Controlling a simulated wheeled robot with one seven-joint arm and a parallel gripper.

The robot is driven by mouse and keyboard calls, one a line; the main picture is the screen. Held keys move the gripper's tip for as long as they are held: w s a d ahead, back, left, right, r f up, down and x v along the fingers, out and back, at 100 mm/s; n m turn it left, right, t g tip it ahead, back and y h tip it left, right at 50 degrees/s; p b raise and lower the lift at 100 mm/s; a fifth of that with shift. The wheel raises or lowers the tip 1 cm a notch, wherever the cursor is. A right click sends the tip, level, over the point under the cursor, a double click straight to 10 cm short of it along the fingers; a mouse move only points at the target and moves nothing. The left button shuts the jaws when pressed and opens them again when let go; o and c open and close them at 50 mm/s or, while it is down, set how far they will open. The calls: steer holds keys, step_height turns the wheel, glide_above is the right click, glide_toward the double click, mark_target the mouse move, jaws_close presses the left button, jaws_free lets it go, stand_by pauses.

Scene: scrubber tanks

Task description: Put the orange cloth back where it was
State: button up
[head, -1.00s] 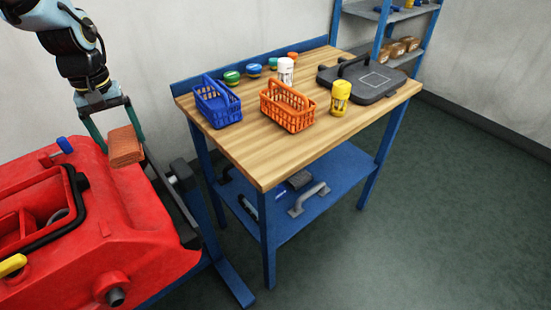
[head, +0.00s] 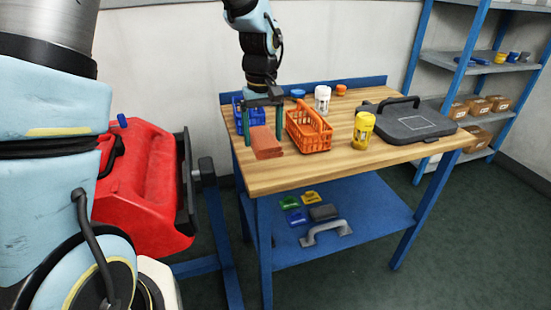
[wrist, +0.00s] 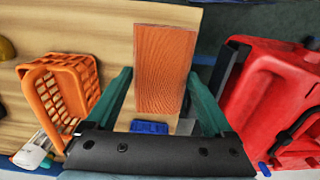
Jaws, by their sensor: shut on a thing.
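The orange cloth (head: 266,143) is a folded, brick-like block with a ribbed face. My gripper (head: 264,134) is shut on it, with one green finger on each side. In the head view it is at the left front part of the wooden worktop (head: 300,175); I cannot tell how far above the wood it is. In the wrist view the cloth (wrist: 165,65) stretches out between the fingers of my gripper (wrist: 163,88). The orange basket (head: 309,132) stands to the right of the cloth, apart from it. The blue basket (head: 257,117) is partly hidden behind my gripper.
A white canister (head: 322,98), a yellow canister (head: 363,130) and a black case (head: 405,122) stand on the worktop. The red scrubber tank (head: 150,185) is to the left. A blue lower shelf (head: 350,215) holds a grey handled float and small items. Right front worktop is bare.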

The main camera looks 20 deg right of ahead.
mark_target(263, 166)
steer(key=shift+f+p, duration=0.55)
steer(key=shift+f, duration=2.55)
steer(key=shift+f, duration=0.1)
steer(key=shift+f, duration=0.1)
steer(key=o, duration=1.2)
step_height(263, 166, up, 12)
steer(key=shift+r+b, duration=0.25)
steer(key=shift+b, duration=0.7)
steer(key=shift+t, duration=0.8)
steer(key=s+a+f, duration=0.1)
steer(key=a, duration=0.9)
steer(key=s+a+f, duration=0.1)
steer(key=s+a, duration=0.1)
steer(key=a, duration=0.8)
steer(key=s+a+f, duration=0.1)
steer(key=a+f, duration=0.1)
steer(key=a, duration=0.8)
steer(key=shift+s+a, duration=0.15)
